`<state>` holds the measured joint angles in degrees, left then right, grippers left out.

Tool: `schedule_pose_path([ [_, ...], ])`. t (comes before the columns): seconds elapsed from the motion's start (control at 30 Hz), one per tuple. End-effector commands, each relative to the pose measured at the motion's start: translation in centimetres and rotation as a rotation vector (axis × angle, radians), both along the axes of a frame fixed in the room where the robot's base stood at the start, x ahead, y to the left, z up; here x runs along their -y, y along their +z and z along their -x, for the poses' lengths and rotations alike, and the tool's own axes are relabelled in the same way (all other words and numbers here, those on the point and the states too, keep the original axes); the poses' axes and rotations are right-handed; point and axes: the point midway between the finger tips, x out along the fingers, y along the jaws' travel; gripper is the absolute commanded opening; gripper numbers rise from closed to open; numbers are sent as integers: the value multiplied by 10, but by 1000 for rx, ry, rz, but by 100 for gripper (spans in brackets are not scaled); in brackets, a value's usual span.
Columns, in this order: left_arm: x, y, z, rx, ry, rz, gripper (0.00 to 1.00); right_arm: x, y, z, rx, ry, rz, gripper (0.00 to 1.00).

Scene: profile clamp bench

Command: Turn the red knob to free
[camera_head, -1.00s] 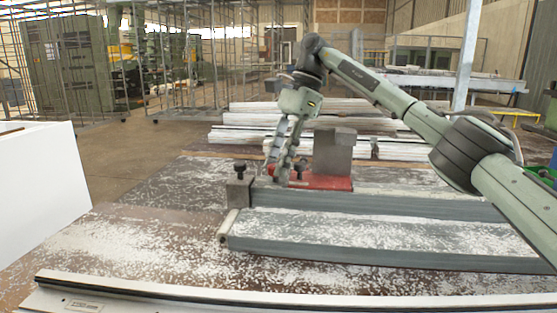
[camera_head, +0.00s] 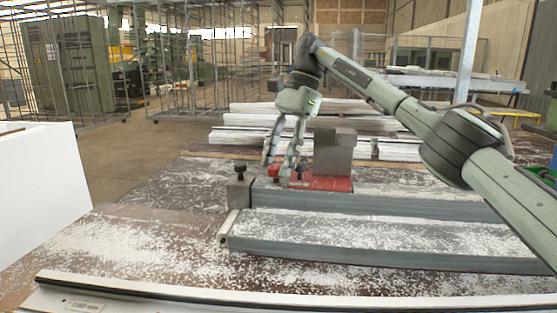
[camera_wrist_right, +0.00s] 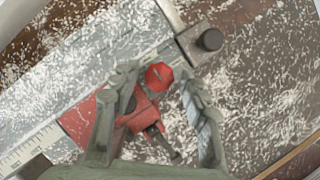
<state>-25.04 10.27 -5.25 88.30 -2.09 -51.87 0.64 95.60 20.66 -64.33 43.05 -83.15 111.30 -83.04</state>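The red knob (camera_wrist_right: 159,76) is a faceted red cap on a red clamp body (camera_wrist_right: 138,113) in the right wrist view. In the head view the knob (camera_head: 273,171) shows at the left end of the red base (camera_head: 325,184). My right gripper (camera_wrist_right: 158,82) is open, with one finger on each side of the knob. In the head view the right gripper (camera_head: 278,169) points down at the knob from above. Contact between fingers and knob cannot be told. A small dark lever (camera_wrist_right: 164,144) extends from the clamp body. My left gripper is out of view.
A grey block (camera_head: 334,152) stands on the red base. A black knob (camera_head: 240,167) on a metal end stop (camera_head: 239,192) stands to the left. Long grey profiles (camera_head: 380,232) lie in front on the chip-covered bench. A white panel (camera_head: 40,190) is at the left.

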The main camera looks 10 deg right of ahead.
Motion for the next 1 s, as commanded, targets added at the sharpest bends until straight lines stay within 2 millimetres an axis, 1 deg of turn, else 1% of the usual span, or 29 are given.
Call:
schedule_pose_path([
  [0.2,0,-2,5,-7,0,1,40,0,-1,0,-3,0,0,50],
  [0.37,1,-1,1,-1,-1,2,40,1,3,0,-2,0,1,50],
  [0.47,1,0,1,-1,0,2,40,5,14,-2,-2,-2,1,50],
  [0.67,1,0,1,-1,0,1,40,17,48,-7,1,-4,1,50],
  [0.77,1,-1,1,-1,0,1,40,18,50,-8,-14,4,6,50],
  [1.0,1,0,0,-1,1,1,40,24,63,-10,-8,3,2,50],
])
